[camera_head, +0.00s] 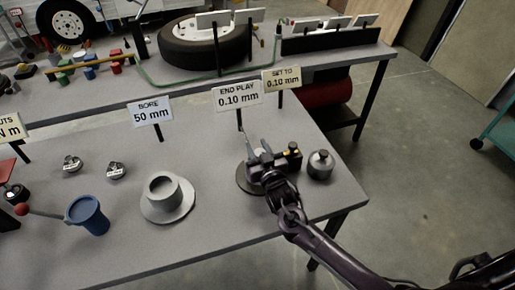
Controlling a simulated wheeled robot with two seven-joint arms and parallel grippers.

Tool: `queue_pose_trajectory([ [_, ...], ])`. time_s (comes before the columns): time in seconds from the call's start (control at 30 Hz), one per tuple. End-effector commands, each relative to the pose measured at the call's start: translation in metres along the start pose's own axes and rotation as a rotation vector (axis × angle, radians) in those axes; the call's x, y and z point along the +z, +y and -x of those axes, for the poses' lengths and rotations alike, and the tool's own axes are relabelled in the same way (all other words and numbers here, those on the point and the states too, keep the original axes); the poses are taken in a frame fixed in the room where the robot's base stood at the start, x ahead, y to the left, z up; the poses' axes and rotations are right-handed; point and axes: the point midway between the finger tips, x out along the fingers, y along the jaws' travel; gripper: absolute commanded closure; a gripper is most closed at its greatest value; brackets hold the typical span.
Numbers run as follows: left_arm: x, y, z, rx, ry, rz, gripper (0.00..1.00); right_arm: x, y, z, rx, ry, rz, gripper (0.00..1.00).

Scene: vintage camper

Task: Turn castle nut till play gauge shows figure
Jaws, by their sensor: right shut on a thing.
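My right gripper (268,164) reaches in from the lower right and is over a round dark disc (244,182) on the grey bench. It is shut on what I take to be the castle nut, which its fingers hide. A small black device with yellow marks (293,154) is just right of the fingers; I cannot tell whether it is the play gauge, and no dial reading is legible. Behind stand a sign (238,94) reading "END PLAY 0.10 mm" and a sign (281,79) reading "SET TO 0.10 mm". My left gripper is out of view.
A grey lidded pot (320,165) stands close right of the gripper, near the bench edge. To the left are a flanged grey hub (167,200), a blue cup (88,215) and two small metal parts. A second bench (340,62) with a tyre (205,45) is behind.

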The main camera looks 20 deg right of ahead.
Motion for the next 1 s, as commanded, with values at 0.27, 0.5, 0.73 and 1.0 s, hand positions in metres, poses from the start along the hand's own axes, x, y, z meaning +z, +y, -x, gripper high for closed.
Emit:
queue_pose_trajectory([
  [0.27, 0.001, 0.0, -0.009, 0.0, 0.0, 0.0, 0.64, 0.002, 0.002, 0.0, 0.177, -0.006, -0.007, 0.89],
  [0.5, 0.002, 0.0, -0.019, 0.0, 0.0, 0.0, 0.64, 0.003, 0.005, 0.001, 0.334, -0.01, -0.004, 0.89],
  [0.73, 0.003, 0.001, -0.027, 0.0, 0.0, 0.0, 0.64, 0.002, 0.007, 0.002, 0.432, -0.013, -0.001, 0.89],
  [1.0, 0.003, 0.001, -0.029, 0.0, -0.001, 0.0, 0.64, 0.0, 0.009, 0.002, 0.471, -0.014, 0.002, 0.89],
])
